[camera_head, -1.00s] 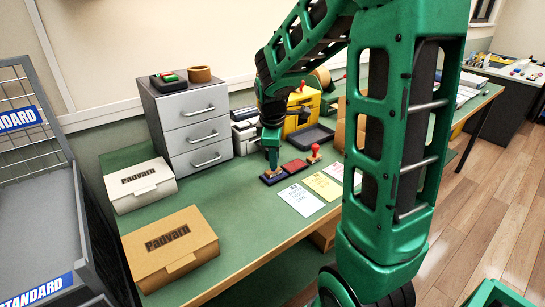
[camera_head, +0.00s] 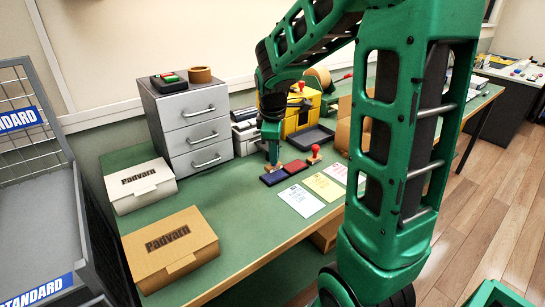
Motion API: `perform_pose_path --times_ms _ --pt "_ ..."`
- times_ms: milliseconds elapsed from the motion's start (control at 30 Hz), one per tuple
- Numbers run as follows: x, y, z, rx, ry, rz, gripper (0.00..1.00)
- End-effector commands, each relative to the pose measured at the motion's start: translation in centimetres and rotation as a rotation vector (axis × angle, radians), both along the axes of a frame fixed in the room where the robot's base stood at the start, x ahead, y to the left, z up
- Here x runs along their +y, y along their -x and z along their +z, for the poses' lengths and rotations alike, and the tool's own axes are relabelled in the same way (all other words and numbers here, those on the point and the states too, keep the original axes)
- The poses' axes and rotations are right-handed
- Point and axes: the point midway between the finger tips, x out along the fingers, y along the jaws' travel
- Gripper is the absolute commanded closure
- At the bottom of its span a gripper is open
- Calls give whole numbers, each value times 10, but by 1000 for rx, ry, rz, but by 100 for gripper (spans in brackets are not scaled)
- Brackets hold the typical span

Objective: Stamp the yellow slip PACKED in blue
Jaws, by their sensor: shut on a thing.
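The yellow slip (camera_head: 324,187) lies flat on the green table, between a white slip (camera_head: 301,201) and another pale slip (camera_head: 338,173). The blue ink pad (camera_head: 272,179) lies left of the red ink pad (camera_head: 296,167). My gripper (camera_head: 272,157) is shut on a small stamp (camera_head: 273,165) with a brown, wood-like body, just above the blue pad's far edge. The stamp's face and wording cannot be seen. A second stamp with a red knob (camera_head: 315,151) stands behind and right of the red pad.
A grey drawer unit (camera_head: 193,120) stands at the back left. A white box (camera_head: 140,185) and a brown box (camera_head: 170,245) sit at the left. A dark tray (camera_head: 311,138) lies behind the pads. The table left of the slips is clear.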

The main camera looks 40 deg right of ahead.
Motion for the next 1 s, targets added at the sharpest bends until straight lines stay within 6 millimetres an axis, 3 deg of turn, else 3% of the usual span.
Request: perform_pose_path --times_ms 600,1000 --pt "0 0 42 -2 1 -2 93" --pt "0 0 47 0 0 -1 93"
